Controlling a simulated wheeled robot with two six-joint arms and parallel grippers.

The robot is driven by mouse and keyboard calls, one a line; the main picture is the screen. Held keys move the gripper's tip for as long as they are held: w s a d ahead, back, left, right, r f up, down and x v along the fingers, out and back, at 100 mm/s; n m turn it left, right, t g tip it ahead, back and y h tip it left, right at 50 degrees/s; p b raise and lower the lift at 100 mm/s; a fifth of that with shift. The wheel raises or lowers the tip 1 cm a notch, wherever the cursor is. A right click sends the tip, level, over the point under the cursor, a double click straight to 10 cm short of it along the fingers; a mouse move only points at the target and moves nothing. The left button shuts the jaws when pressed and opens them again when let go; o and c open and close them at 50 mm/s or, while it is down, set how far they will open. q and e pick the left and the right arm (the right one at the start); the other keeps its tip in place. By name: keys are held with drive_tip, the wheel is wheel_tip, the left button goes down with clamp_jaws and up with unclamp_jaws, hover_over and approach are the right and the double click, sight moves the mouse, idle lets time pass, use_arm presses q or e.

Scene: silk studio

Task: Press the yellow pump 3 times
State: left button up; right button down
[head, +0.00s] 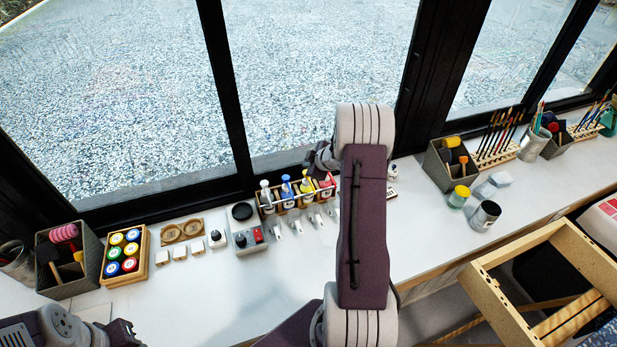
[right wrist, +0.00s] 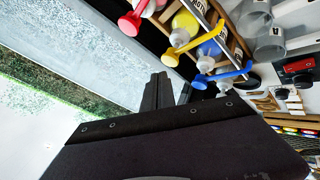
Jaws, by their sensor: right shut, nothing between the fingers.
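The yellow pump (head: 307,184) is on a bottle in a wooden rack (head: 285,208) under the window. In the right wrist view the yellow pump head (right wrist: 178,49) sticks out between the red and blue ones. My right gripper (head: 322,158) is above and behind the rack, near the yellow and red pumps, partly hidden by my arm. In the right wrist view its dark fingers (right wrist: 161,90) are shut and empty, apart from the yellow pump. My left gripper (head: 122,332) is at the lower left; its jaws are unclear.
A blue pump (head: 286,187), a red pump (head: 327,184) and a white pump (head: 265,188) share the rack. A small scale (head: 247,238) stands to its left. The window frame (head: 225,85) rises behind. White counter (head: 205,300) lies bare in front.

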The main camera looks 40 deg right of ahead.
drive_tip(key=shift+f, duration=0.1)
drive_tip(key=shift+f+b, duration=0.3)
drive_tip(key=shift+f, duration=0.05)
drive_tip(key=shift+f+b, duration=0.7)
drive_tip(key=shift+f, duration=0.2)
idle(1.0)
drive_tip(key=shift+r, duration=0.15)
drive_tip(key=shift+r+p, duration=1.2)
drive_tip(key=shift+p, duration=0.2)
wheel_tip(320, 180, up, 6)
drive_tip(key=p, duration=0.6)
